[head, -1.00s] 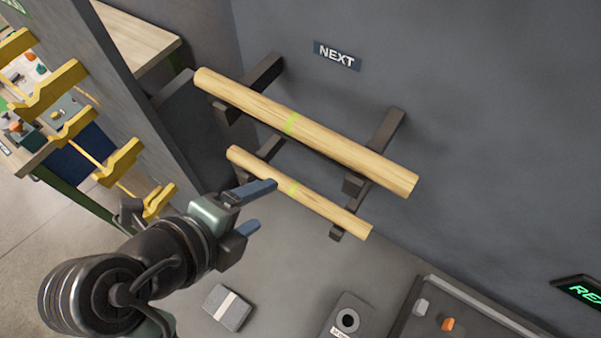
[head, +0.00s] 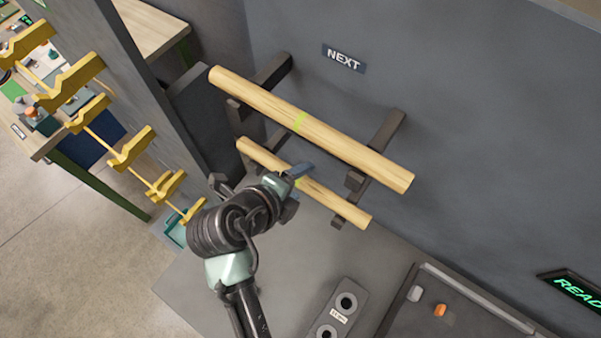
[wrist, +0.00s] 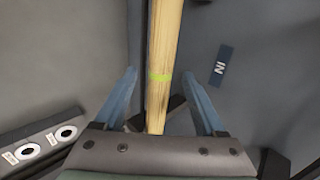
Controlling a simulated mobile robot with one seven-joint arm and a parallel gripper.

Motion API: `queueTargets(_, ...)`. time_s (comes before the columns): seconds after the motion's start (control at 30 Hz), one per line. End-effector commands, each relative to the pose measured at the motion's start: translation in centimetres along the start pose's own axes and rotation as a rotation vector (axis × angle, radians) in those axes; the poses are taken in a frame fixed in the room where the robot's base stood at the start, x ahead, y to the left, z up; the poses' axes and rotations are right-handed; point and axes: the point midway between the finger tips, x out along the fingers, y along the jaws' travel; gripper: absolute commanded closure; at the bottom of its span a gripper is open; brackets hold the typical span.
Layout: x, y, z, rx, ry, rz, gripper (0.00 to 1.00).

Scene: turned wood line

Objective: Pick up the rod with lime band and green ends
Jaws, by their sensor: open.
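Two pale wooden rods lie on dark wall brackets in the head view, a thicker upper rod (head: 345,150) and a thinner lower rod (head: 335,204).
Dark brackets (head: 385,140) stick out of the grey wall under a NEXT sign (head: 344,58). Yellow hooked holders (head: 130,147) stand at left. A block with round holes (head: 338,312) and a dark tray (head: 400,318) lie on the grey surface below.

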Motion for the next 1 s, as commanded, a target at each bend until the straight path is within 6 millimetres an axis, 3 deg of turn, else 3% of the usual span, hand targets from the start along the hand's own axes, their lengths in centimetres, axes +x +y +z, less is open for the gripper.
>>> queueTargets(0.23, 0.14, -0.01, 0.02, 0.001, -0.001, -0.001, 0.29)
queueTargets(0.63, 0.11, -0.01, 0.03, 0.0, -0.001, -0.001, 1.0)
queueTargets(1.0, 0.08, -0.05, 0.04, 0.001, -0.001, -0.002, 1.0)
